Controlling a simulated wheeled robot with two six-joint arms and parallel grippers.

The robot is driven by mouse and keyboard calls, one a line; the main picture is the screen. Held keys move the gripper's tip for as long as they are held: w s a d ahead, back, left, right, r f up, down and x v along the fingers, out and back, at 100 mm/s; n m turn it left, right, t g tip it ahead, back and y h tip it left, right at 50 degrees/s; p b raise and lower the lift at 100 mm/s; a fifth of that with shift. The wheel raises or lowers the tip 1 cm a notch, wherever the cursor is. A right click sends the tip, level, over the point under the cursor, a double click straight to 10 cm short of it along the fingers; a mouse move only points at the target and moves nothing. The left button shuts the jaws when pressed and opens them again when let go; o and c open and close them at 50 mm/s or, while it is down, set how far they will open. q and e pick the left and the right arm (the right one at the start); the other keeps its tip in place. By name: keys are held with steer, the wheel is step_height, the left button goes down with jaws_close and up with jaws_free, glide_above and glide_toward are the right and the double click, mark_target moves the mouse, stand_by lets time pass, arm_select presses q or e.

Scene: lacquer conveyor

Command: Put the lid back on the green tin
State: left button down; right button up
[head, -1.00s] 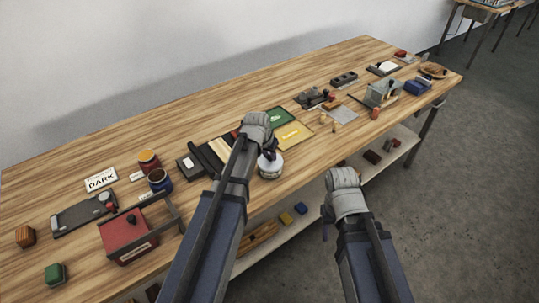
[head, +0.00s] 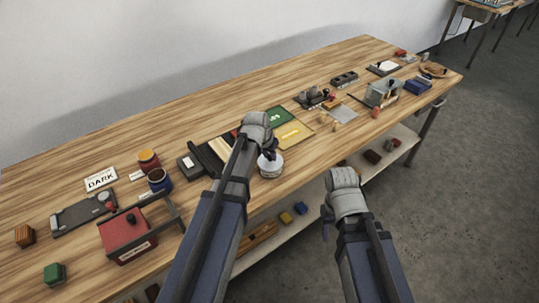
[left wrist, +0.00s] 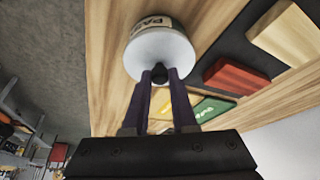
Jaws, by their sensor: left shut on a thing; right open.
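A white round pot (head: 270,168) with a label band stands near the front edge of the bench. In the left wrist view its white top (left wrist: 160,52) carries a black knob; part of a label starting "PA" shows on its side. My left gripper (head: 268,153) is above the pot, and its fingers (left wrist: 170,76) are shut on the black knob. I cannot tell whether the top is a separate lid. A small green box-like thing (head: 54,274) stands at the front left; I cannot tell if it is the green tin. My right gripper (head: 326,216) is open off the bench front, mostly hidden.
Green (head: 279,116) and yellow (head: 293,133) panels lie behind the pot. A red box (head: 126,235) with a handle, a blue tin (head: 159,181) and a red tin (head: 149,160) stand left. Tools crowd the right end. Bare wood lies along the back.

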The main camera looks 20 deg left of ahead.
arm_select(q)
steer(key=c, duration=0.6)
jaws_free()
steer(key=shift+c, duration=0.2)
steer(key=shift+o, duration=0.3)
steer(key=o, duration=0.4)
steer(key=shift+r, duration=0.1)
steer(key=shift+r+p, duration=3.3)
steer(key=shift+p, duration=0.15)
steer(key=shift+r, duration=0.15)
